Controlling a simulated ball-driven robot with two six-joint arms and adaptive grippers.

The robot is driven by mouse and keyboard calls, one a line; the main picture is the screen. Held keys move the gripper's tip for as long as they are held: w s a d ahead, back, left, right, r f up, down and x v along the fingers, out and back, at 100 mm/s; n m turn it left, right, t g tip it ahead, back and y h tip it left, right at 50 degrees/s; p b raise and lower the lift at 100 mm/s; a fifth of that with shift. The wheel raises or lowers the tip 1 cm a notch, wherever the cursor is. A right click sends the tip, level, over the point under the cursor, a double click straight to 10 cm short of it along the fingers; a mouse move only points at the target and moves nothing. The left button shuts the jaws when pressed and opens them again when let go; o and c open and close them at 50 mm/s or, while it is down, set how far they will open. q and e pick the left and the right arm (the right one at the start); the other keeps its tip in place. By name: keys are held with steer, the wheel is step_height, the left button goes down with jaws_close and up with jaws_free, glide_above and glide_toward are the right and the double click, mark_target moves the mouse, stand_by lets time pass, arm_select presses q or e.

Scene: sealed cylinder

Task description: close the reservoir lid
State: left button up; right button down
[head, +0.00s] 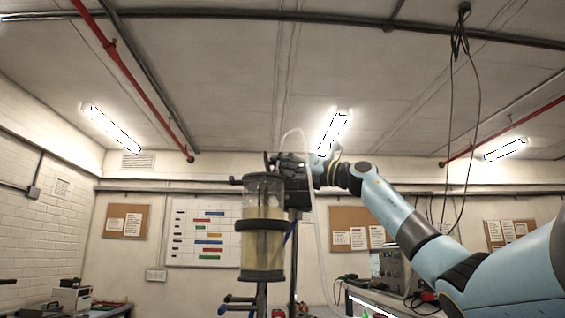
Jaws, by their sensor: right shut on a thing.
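The reservoir (262,245) is a clear upright cylinder with a dark middle band and dark base, partly filled with pale yellowish liquid. It stands just left of centre. My right arm comes in from the right, and its dark right gripper (277,168) is at the reservoir's top right edge. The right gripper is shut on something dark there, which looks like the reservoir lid. The lid's outline merges with the dark fingers and mount, so I cannot tell how far it is open. My left gripper is not in view.
A clear tube (309,190) arches over the gripper and hangs down right of the reservoir. A dark stand post (292,262) rises behind it. Cables (463,100) hang from the ceiling at right. A bench with equipment (397,272) stands at back right. The air left of the reservoir is clear.

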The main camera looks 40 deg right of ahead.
steer(key=shift+w+a+r+n+g+p, duration=0.15)
steer(key=shift+r+n+g+p, duration=0.15)
steer(key=shift+g+p, duration=0.3)
steer(key=shift+w+a+r+n+g+p, duration=0.1)
steer(key=shift+r+n+g+p, duration=0.25)
steer(key=shift+p, duration=0.3)
steer(key=shift+w+a+r+n+g+h+p, duration=0.15)
steer(key=shift+a+n+g+h+p, duration=0.2)
steer(key=shift+g, duration=0.3)
steer(key=g, duration=0.1)
steer(key=w+a+n+g+h, duration=0.1)
steer(key=g, duration=0.1)
steer(key=shift+h, duration=0.25)
steer(key=shift+w+a+n+g+h, duration=0.35)
steer(key=shift+a+n+g+h, duration=0.25)
steer(key=shift+g, duration=0.4)
steer(key=shift+w+a+f+n+g+h, duration=0.15)
steer(key=shift+w+a+n+g+h, duration=0.15)
steer(key=shift+g+h, duration=0.3)
steer(key=shift+w+a+f+n+g+h, duration=0.15)
steer(key=shift+n+g+h, duration=0.15)
steer(key=shift+g+h, duration=0.25)
steer(key=shift+w+a+f+g+h, duration=0.2)
steer(key=shift+g+h, duration=0.25)
steer(key=shift+g, duration=0.2)
